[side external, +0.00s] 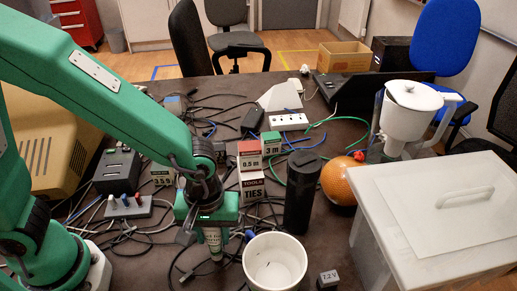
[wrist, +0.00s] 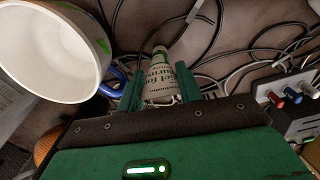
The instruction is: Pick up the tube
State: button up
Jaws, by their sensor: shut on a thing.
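The tube (side external: 214,241) is pale with dark printed lettering. In the side view it hangs nearly upright below my gripper (side external: 207,222), with its narrow end downward. In the wrist view the tube (wrist: 161,80) lies between the two green fingers of my gripper (wrist: 160,90), and its narrow end points away from the wrist. My gripper is shut on the tube. The fingers hide part of its sides, and its upper end is hidden by my gripper. I cannot tell whether its lower end touches the table.
A white bucket (side external: 275,265) stands just right of the tube. A black cylinder (side external: 301,192), an orange ball (side external: 342,181) and a lidded clear bin (side external: 437,215) stand farther right. Tangled cables (side external: 150,240) cover the table around my gripper. Small labelled boxes (side external: 250,165) stand behind it.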

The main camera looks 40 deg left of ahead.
aim_at(212, 230)
notch_tip(212, 230, up, 3)
jog(key=shift+s+d+r, duration=0.1)
jog(key=s+d+r, duration=0.3)
jog(key=s+r, duration=0.3)
jog(key=s, duration=0.5)
jog(key=shift+d+r, duration=0.25)
jog(key=shift+d, duration=0.1)
jog(key=shift+w, duration=0.1)
